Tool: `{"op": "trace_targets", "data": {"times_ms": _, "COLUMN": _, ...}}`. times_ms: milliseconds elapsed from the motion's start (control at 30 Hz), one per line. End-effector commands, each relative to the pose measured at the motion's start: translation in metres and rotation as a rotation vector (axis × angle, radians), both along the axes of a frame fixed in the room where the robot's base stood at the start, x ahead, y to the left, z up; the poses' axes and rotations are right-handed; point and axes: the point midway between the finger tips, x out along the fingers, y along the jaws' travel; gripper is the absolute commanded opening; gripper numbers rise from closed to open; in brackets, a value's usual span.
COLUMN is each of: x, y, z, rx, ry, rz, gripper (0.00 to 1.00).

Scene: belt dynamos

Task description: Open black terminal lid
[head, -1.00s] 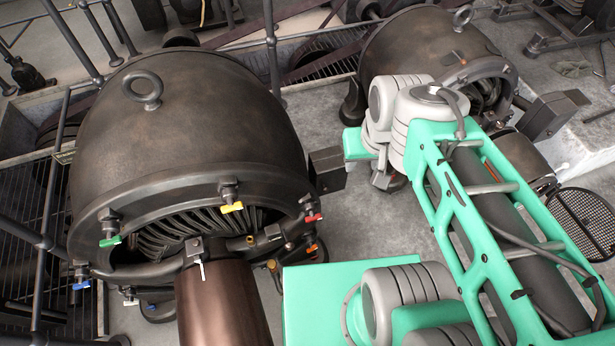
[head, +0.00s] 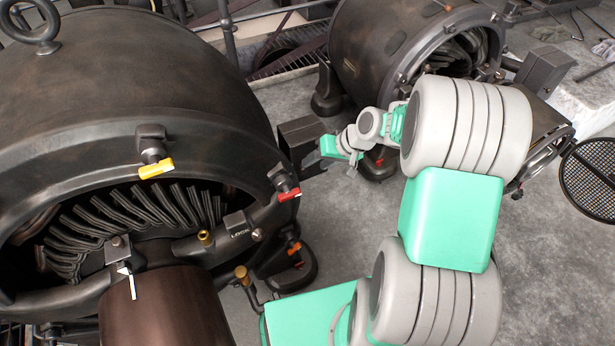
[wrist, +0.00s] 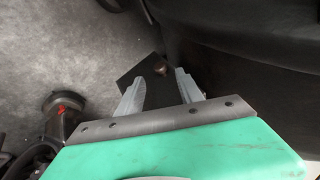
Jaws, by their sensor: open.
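The black terminal box (head: 300,143) with its lid juts from the right side of the large dark dynamo (head: 130,90). In the wrist view the dark box (wrist: 143,84) lies beneath and between my fingers, with a small brownish knob (wrist: 160,68) on it. The lid looks closed, though its seam is too dark to make out. My gripper (head: 314,157) is at the box's right side in the head view. In the wrist view my gripper (wrist: 160,79) has its two grey fingers apart and nothing held. I cannot tell whether they touch the box.
A second dynamo (head: 400,40) stands behind, with its own dark box (head: 545,70). Coloured levers, yellow (head: 156,168) and red (head: 289,194), sit on the near dynamo's rim. The concrete floor (head: 350,215) between the machines is mostly clear.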

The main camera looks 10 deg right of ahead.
Motion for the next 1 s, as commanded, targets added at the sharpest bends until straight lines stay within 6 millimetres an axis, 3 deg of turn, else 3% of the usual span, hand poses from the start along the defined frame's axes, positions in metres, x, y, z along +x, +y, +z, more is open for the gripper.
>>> {"op": "trace_targets", "data": {"times_ms": 100, "x": 0.008, "y": 0.011, "z": -0.025, "rx": 0.001, "ry": 0.004, "rz": 0.003, "gripper": 0.44}}
{"op": "trace_targets", "data": {"times_ms": 233, "x": 0.017, "y": 0.02, "z": -0.042, "rx": 0.0, "ry": 0.003, "rz": 0.003, "gripper": 0.44}}
{"op": "trace_targets", "data": {"times_ms": 600, "x": 0.022, "y": 0.025, "z": -0.049, "rx": -0.002, "ry": 0.002, "rz": 0.0, "gripper": 0.44}}
{"op": "trace_targets", "data": {"times_ms": 1000, "x": 0.022, "y": 0.025, "z": -0.049, "rx": -0.003, "ry": 0.003, "rz": 0.0, "gripper": 0.11}}
